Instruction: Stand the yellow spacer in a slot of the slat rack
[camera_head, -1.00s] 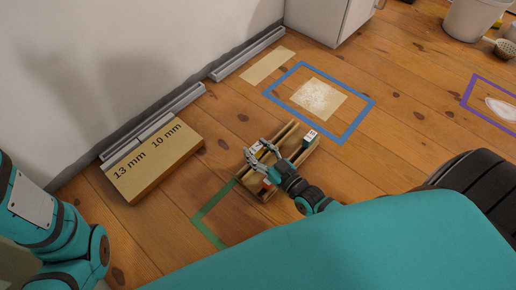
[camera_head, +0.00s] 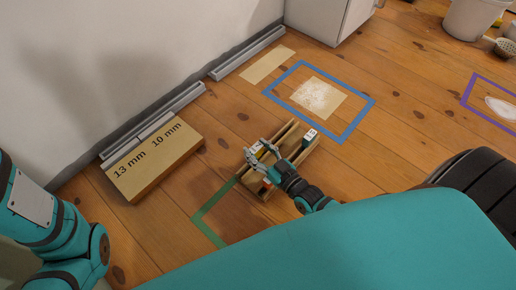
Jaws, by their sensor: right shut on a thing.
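A wooden slatted holder, which looks like the slat rack (camera_head: 294,128), lies on the plank floor at the middle, running diagonally. My right gripper (camera_head: 259,157) is over its left part, with its fingers down at the slats. It is shut on a small yellow piece, which looks like the yellow spacer (camera_head: 259,151), mostly hidden by the fingers. I cannot tell whether the spacer is inside a slot or just above it. A small orange piece (camera_head: 267,183) and a white-and-dark piece (camera_head: 309,136) also show at the rack. My left gripper is out of view.
A cardboard-coloured block (camera_head: 155,172) marked "13 mm" and "10 mm" lies left, by grey rails (camera_head: 248,53) along the wall. A green tape corner (camera_head: 204,222), blue tape frame (camera_head: 355,122) and purple tape frame (camera_head: 486,83) mark the floor.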

